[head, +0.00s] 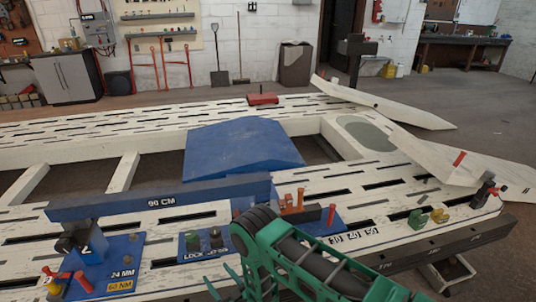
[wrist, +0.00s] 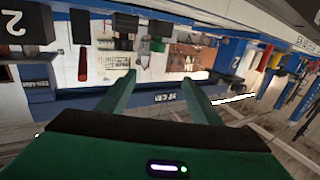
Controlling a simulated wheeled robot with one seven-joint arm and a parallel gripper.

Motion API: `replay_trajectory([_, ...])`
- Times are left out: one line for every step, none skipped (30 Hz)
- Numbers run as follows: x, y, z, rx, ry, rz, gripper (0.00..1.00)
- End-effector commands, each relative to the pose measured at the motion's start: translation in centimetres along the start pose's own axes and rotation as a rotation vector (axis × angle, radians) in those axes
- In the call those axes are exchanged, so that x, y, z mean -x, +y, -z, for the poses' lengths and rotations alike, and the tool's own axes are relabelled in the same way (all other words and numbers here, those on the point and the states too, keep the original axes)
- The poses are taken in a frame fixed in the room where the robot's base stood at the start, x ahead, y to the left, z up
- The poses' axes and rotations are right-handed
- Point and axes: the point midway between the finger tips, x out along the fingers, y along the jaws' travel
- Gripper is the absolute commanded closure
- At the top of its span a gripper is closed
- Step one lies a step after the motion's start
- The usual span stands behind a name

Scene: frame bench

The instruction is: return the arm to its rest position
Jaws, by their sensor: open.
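My gripper (wrist: 158,78) is open in the wrist view, with its two green fingers apart and nothing between them. In the head view, my green and black arm reaches in from the lower right. Thin green finger parts (head: 219,278) show at the bottom edge, near the blue plate marked LOCK (head: 190,246). The rest of the gripper is cut off or hidden by the arm. The wrist view is upside down, and a blue beam (wrist: 75,98) crosses it behind the fingers.
The white slotted frame bench (head: 75,131) fills the middle. A long blue 90 CM bar (head: 110,206) stands on it beside the arm, with a blue plate marked 24 MM (head: 125,250) at left. Red pins (head: 332,214) and green and yellow pieces (head: 417,218) stand to the right.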

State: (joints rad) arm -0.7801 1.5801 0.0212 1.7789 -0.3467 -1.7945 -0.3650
Motion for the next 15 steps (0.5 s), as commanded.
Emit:
replay_trajectory([-0.4,0.9,0.4,0.002,-0.009,-0.007,0.41])
replay_trajectory([-0.7,1.2,0.7,0.002,-0.013,-0.009,0.41])
replay_trajectory([-1.0,1.7,1.2,0.002,-0.018,-0.011,0.41])
replay_trajectory([-1.2,1.9,1.5,0.001,-0.025,-0.012,0.41])
replay_trajectory([-1.5,2.2,1.8,0.001,-0.029,-0.012,0.41])
replay_trajectory([-1.9,2.5,2.3,0.0,-0.037,-0.012,0.41])
replay_trajectory([-2.2,2.7,2.6,-0.001,-0.042,-0.012,0.41])
replay_trajectory([-2.5,2.9,3.0,-0.001,-0.047,-0.012,0.41])
replay_trajectory([-2.9,3.2,3.5,-0.002,-0.056,-0.012,0.41])
replay_trajectory([-3.2,3.5,4.0,-0.003,-0.062,-0.012,0.41])
replay_trajectory([-3.5,3.8,4.4,-0.003,-0.069,-0.012,0.41])
replay_trajectory([-4.0,4.1,5.1,-0.004,-0.08,-0.012,0.41])
replay_trajectory([-4.4,4.5,5.7,-0.005,-0.087,-0.012,0.41])
replay_trajectory([-4.8,4.8,6.3,-0.005,-0.096,-0.012,0.41])
replay_trajectory([-5.3,5.4,7.2,-0.006,-0.11,-0.012,0.41])
